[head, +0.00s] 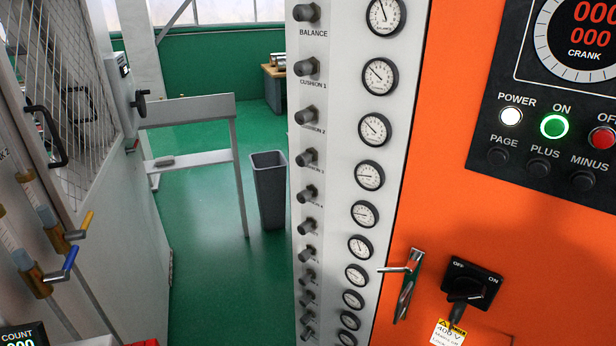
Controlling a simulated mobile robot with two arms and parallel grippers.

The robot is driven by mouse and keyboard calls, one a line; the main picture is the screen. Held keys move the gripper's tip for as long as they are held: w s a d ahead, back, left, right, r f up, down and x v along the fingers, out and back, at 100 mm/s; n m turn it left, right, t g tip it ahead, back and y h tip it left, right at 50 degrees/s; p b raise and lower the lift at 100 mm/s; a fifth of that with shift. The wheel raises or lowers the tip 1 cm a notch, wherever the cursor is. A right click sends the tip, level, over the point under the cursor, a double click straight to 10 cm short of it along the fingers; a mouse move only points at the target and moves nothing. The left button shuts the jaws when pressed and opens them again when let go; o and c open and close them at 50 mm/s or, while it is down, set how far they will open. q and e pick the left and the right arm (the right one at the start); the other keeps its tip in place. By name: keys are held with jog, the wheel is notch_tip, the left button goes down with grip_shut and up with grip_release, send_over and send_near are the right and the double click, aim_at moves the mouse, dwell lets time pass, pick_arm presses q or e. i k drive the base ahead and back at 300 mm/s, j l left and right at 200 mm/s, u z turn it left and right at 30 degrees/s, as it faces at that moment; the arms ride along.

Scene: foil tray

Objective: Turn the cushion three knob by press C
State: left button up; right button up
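The cushion three knob (306,157) is a grey knob on the tall light panel (338,110) in the middle of the head view. It is the fourth knob from the top, with the small label "CUSHION 3" just under it. A round dial gauge (370,175) sits to its right. The panel stands against an orange press cabinet (425,200); no letter C shows on it. The cushion 2 knob (305,115) is directly above and another similar knob (306,194) directly below. Neither of my grippers is in view.
An orange cabinet carries a black control panel (545,100), a metal handle (405,285) and a black OFF/ON switch (472,283). A grey bin (270,190) and a metal frame (238,160) stand on the green floor. A mesh-doored cabinet (110,200) fills the left.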

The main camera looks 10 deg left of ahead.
aim_at(303, 159)
jog(key=k+j+z, duration=0.15)
jog(key=z, duration=0.25)
jog(key=k+z, duration=0.4)
jog(key=i, duration=0.1)
